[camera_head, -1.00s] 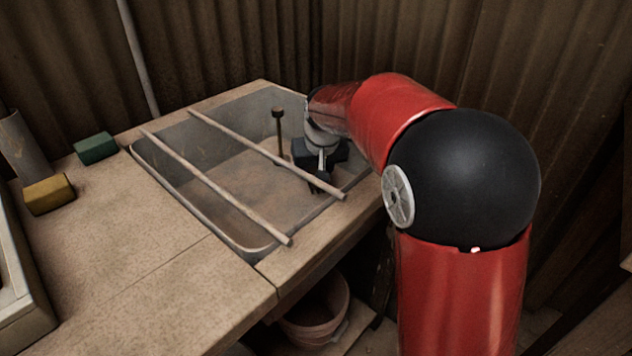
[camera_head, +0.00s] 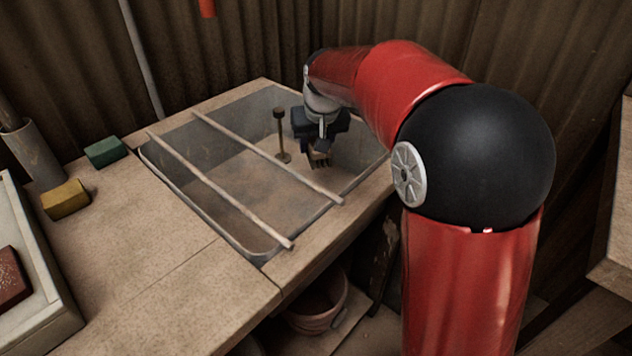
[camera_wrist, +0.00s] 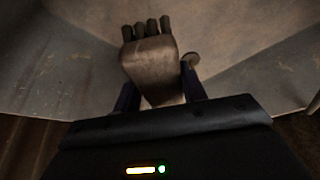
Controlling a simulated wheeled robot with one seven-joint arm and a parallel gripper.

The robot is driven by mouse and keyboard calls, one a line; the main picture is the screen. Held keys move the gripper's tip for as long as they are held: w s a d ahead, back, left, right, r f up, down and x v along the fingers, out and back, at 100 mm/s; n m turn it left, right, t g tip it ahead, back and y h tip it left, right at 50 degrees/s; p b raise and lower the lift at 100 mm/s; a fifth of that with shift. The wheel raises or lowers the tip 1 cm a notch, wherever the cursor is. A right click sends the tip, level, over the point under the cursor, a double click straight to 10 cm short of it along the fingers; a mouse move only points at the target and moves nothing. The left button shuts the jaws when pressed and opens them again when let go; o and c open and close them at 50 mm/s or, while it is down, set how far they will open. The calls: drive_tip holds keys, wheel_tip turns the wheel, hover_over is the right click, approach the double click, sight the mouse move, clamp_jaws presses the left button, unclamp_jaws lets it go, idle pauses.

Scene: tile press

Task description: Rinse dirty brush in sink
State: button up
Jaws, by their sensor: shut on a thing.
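The sink (camera_head: 235,228) is a grey basin set into the worktop, with a brownish floor. My gripper (camera_head: 321,143) is over the right back part of the sink, pointing down. It is shut on the brush (camera_head: 320,158), whose dark bristle tufts show below the fingers. In the wrist view the brush (camera_wrist: 152,65) has a broad tan-brown body between my fingers (camera_wrist: 158,92), with several dark tufts at its far end. I cannot tell whether the tufts touch the sink floor, and I see no clear water.
Two wooden rods (camera_head: 262,152) lie across the sink. A thin upright post with a round top (camera_head: 280,130) stands in it. Green (camera_head: 105,152) and yellow (camera_head: 65,200) blocks lie on the worktop (camera_head: 150,240), left. A bucket (camera_head: 318,308) is below.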

drive_tip(key=shift+r, duration=4.95)
drive_tip(key=shift+r, duration=2)
